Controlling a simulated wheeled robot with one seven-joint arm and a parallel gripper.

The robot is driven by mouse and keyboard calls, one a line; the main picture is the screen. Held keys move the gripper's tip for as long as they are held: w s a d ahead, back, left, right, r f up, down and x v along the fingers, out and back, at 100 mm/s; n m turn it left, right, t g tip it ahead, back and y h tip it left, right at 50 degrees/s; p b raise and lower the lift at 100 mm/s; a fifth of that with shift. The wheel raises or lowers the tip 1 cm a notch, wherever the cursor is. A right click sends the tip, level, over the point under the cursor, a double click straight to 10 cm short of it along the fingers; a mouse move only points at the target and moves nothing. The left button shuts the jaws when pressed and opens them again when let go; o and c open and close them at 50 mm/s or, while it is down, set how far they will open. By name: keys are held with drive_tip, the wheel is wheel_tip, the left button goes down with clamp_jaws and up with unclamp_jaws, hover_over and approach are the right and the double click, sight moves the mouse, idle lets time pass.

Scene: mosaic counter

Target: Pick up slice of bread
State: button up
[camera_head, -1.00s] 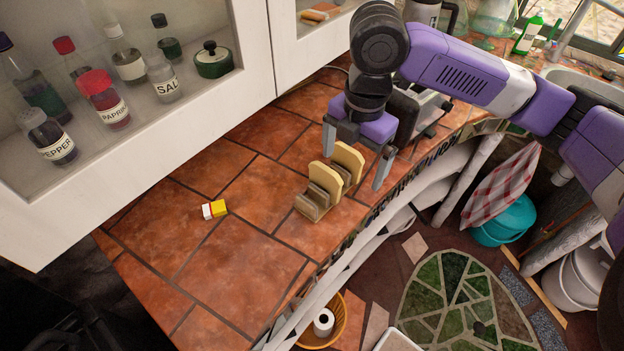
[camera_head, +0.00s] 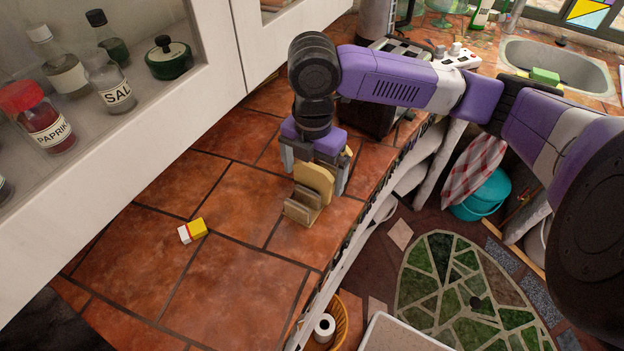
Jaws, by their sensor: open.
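A wooden rack (camera_head: 297,210) stands on the tiled counter and holds tan slices of bread upright. The nearer slice of bread (camera_head: 315,180) shows its broad face toward the camera. Only a small edge of a farther slice (camera_head: 348,153) shows behind it. My gripper (camera_head: 316,171) points down at the rack, behind the nearer slice. Its fingers are apart, one to the left and one to the right of the bread. The nearer slice covers the space between them, so I cannot tell whether either finger touches bread.
A small yellow and white box (camera_head: 193,230) lies on the counter left of the rack. A dark appliance (camera_head: 372,115) stands behind my gripper. The wall cabinet (camera_head: 205,105) overhangs on the left. The counter's front edge runs close on the right. Tiles in front are clear.

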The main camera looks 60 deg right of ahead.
sight(313, 182)
drive_tip(key=shift+w+f, duration=0.1)
drive_tip(key=shift+f, duration=1.75)
drive_tip(key=c, duration=0.6)
drive_tip(key=shift+r, duration=0.15)
